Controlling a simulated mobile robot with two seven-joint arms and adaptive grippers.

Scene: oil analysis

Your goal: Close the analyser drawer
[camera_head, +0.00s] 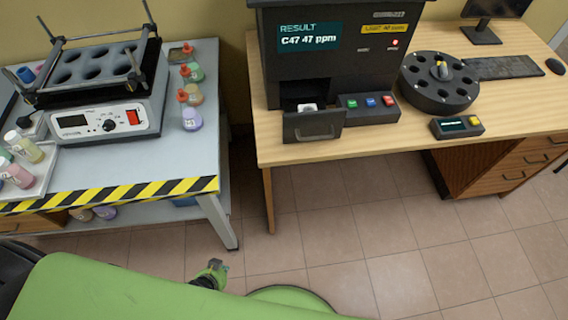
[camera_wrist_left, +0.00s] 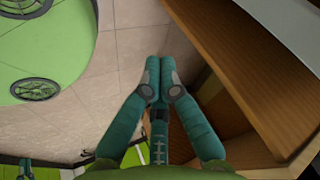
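The black analyser (camera_head: 345,62) stands on the wooden desk, its screen reading "RESULT C47 47 ppm". Its drawer (camera_head: 315,127) is pulled out at the lower front, with the handle facing me. A small pale item (camera_head: 307,107) sits inside the drawer. My left gripper (camera_head: 211,272) is low over the floor, in front of the gap between the tables and well below the drawer. In the left wrist view, the teal fingers of the left gripper (camera_wrist_left: 159,66) are together with nothing visible between them.
Coloured buttons (camera_head: 369,102) sit right of the drawer, with a round black carousel (camera_head: 439,82) and a small control box (camera_head: 456,126) beyond. The left table (camera_head: 140,167) carries a shaker and bottles. Wooden desk panels (camera_wrist_left: 225,50) are close to the left gripper.

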